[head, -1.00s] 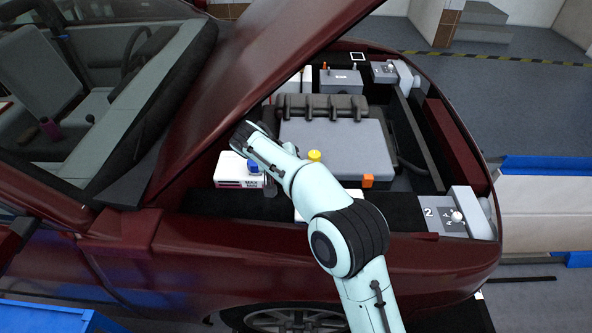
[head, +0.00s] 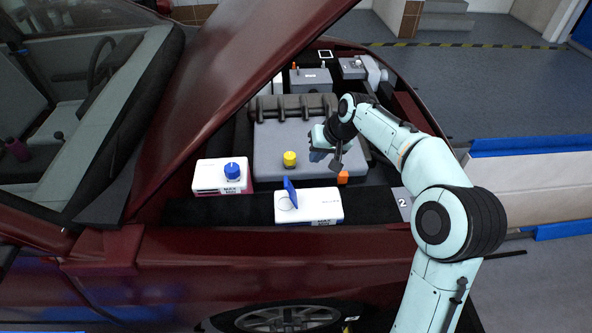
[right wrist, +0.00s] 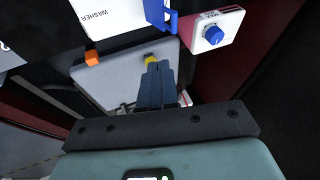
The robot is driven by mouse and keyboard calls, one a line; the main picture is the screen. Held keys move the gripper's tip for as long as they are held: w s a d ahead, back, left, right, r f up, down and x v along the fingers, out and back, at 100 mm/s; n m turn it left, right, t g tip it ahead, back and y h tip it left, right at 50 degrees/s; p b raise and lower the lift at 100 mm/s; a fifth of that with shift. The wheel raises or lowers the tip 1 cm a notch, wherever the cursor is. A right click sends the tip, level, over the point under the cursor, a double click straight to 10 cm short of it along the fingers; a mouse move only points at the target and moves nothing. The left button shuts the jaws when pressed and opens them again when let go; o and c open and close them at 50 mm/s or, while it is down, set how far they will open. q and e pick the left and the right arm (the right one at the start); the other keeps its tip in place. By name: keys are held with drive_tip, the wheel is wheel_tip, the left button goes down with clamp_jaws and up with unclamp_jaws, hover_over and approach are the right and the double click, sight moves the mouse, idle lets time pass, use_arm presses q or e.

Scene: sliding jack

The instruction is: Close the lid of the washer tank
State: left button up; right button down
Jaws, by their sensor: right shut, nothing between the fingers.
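The white washer tank (head: 315,206) sits at the near edge of the engine bay, and its label shows in the right wrist view (right wrist: 103,16). Its blue lid (head: 290,192) stands open, tilted up from the tank top with the round opening beside it. The lid also shows at the top of the right wrist view (right wrist: 157,14). My right gripper (head: 316,152) is over the grey engine cover, behind and above the tank. Its fingers (right wrist: 158,78) are shut and empty, apart from the lid. My left gripper is not in view.
A white tank with a blue cap (head: 232,172) stands left of the washer tank. A yellow cap (head: 290,159) and an orange handle (head: 343,177) are on the engine cover (head: 262,150). The raised dark red hood (head: 225,85) slopes up at the left.

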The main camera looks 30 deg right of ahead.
hover_over(286, 180)
drive_tip(key=s+d, duration=0.3)
drive_tip(key=d, duration=0.1)
wheel_tip(286, 180, down, 9)
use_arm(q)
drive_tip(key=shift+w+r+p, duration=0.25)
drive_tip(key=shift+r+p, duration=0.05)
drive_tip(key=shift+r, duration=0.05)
use_arm(e)
drive_tip(key=shift+w+a+f, duration=0.25)
drive_tip(key=shift+a+f, duration=0.35)
drive_tip(key=shift+a, duration=0.1)
drive_tip(key=shift+w+a+f, duration=0.25)
drive_tip(key=shift+a+f, duration=0.35)
drive_tip(key=shift+a, duration=0.05)
drive_tip(key=shift+a, duration=0.1)
drive_tip(key=shift+a, duration=0.1)
drive_tip(key=shift+w+a+h, duration=0.3)
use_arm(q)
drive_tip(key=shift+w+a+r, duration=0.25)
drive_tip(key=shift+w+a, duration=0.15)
